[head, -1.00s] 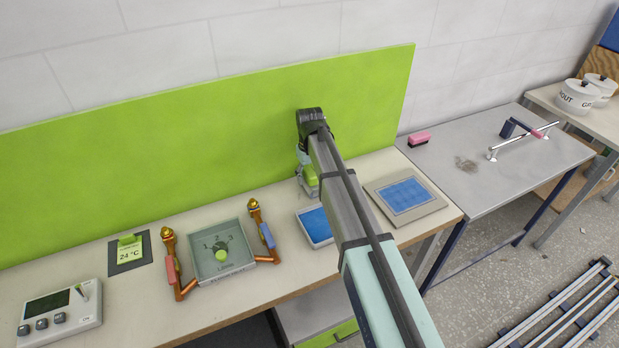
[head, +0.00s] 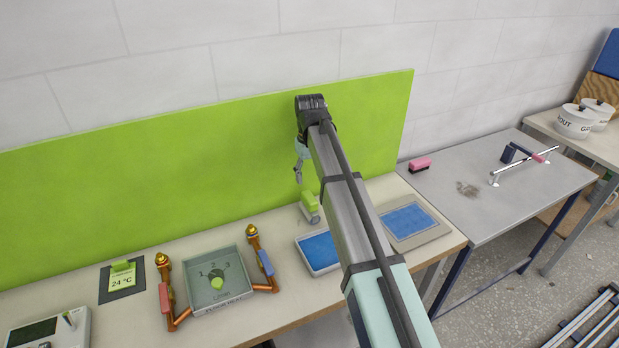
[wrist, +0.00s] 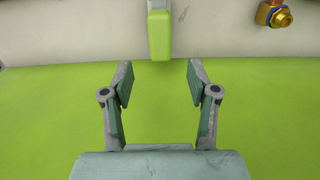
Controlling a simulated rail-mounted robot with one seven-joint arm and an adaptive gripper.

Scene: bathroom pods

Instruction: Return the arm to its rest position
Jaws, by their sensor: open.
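My gripper (wrist: 157,84) is open and empty in the wrist view, with its two fingers apart in front of the green panel. In the head view my gripper (head: 298,178) hangs from the bent end of my arm, above the bench and close to the green back panel (head: 130,180). A small green-and-white object (head: 310,206) stands on the bench below my gripper. In the wrist view a green block (wrist: 159,36) lies beyond the fingertips, apart from them.
The bench holds a blue-bottomed tray (head: 318,252), a blue pad in a grey frame (head: 408,222), a dial box (head: 217,282) between copper pipes, and a temperature card (head: 122,280). A grey table (head: 480,205) with a pink sponge (head: 420,164) stands to the right.

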